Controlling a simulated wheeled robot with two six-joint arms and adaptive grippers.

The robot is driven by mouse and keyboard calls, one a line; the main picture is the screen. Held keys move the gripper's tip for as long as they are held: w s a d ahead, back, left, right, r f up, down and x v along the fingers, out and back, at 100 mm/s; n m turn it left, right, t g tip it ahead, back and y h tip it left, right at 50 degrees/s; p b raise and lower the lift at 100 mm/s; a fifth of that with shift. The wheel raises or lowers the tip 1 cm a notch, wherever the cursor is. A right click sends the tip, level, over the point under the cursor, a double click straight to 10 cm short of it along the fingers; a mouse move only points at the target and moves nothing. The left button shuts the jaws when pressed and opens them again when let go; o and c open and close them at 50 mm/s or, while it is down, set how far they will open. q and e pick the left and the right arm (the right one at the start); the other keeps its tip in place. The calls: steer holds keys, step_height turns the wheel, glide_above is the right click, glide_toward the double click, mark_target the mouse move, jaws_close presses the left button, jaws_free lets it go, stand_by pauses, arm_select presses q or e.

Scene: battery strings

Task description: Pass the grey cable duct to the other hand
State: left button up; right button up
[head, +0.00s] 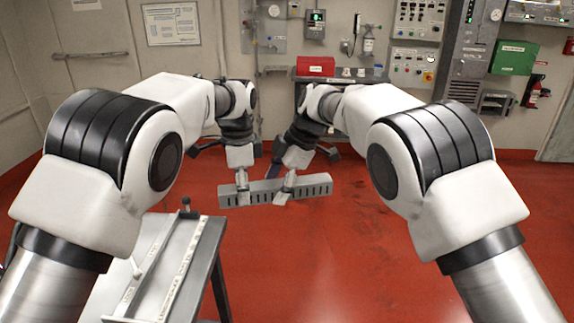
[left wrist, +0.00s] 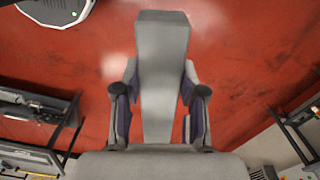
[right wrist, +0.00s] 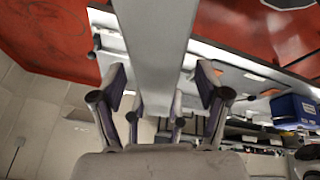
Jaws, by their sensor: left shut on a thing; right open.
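The grey cable duct (head: 262,191), a long slotted bar, is held in the air in front of me, roughly level and tilted slightly up to the right. My left gripper (head: 242,194) is shut on it near its left part. In the left wrist view the duct (left wrist: 161,75) runs between the fingers. My right gripper (head: 285,191) is open around the duct, right of the left one. In the right wrist view the duct (right wrist: 150,50) passes between its spread fingers (right wrist: 160,88), with gaps on both sides. The fingertips partly cover the duct in the head view.
A metal bench (head: 205,250) with a shallow tray on top (head: 150,300) stands at the lower left. A workbench with a red box (head: 316,67) is at the back wall. A green box (head: 513,57) hangs at the right. The red floor (head: 350,240) below the duct is clear.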

steer(key=shift+a+f, duration=0.15)
steer(key=shift+f, duration=0.35)
steer(key=c, duration=1.3)
arm_select(q)
steer(key=o, duration=1.3)
arm_select(e)
jaws_close()
arm_select(q)
step_height(320, 180, up, 12)
